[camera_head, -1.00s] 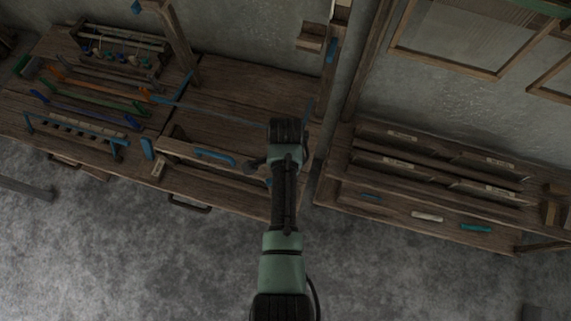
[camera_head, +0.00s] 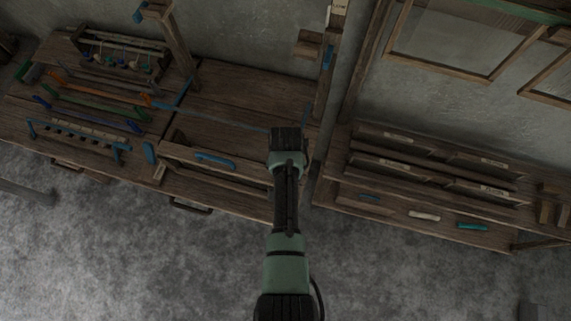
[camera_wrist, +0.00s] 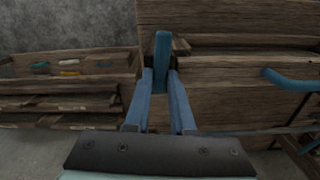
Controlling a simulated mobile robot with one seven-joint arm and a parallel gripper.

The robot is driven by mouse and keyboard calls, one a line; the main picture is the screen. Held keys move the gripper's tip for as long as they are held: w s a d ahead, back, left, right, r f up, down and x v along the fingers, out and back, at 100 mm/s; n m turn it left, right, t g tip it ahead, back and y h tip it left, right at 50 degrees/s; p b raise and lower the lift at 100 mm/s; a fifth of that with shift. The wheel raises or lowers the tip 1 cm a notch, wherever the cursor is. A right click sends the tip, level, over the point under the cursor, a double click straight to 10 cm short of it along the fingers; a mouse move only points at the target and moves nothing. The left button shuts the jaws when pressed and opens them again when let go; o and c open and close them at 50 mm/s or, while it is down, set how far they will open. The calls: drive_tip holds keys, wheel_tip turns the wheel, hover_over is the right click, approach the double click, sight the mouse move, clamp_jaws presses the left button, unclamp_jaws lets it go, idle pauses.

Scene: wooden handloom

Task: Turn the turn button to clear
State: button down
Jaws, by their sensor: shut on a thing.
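The turn button is a small blue bar (camera_wrist: 162,50) at the end of a wooden board (camera_wrist: 225,60) in the wrist view. It stands upright in that picture, and its lower part lies between my fingers. My gripper (camera_wrist: 160,78) has two blue fingers, shut on the turn button from both sides. In the head view my dark wrist (camera_head: 286,140) covers the fingertips and this button. A blue handle (camera_head: 215,160) is fixed to the same board, and it also shows in the wrist view (camera_wrist: 290,80).
Another blue piece (camera_head: 149,153) stands at the board's left end. Coloured bars and a peg rack (camera_head: 80,132) lie at the left of the bench. A second bench with slotted trays (camera_head: 430,175) stands at the right. The grey floor in front is clear.

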drive_tip(key=shift+n, duration=0.6)
drive_tip(key=c, duration=0.8)
unclamp_jaws()
drive_tip(key=shift+o, duration=0.2)
drive_tip(key=shift+r, duration=0.1)
wheel_tip(320, 180, up, 13)
drive_tip(key=b, duration=0.1)
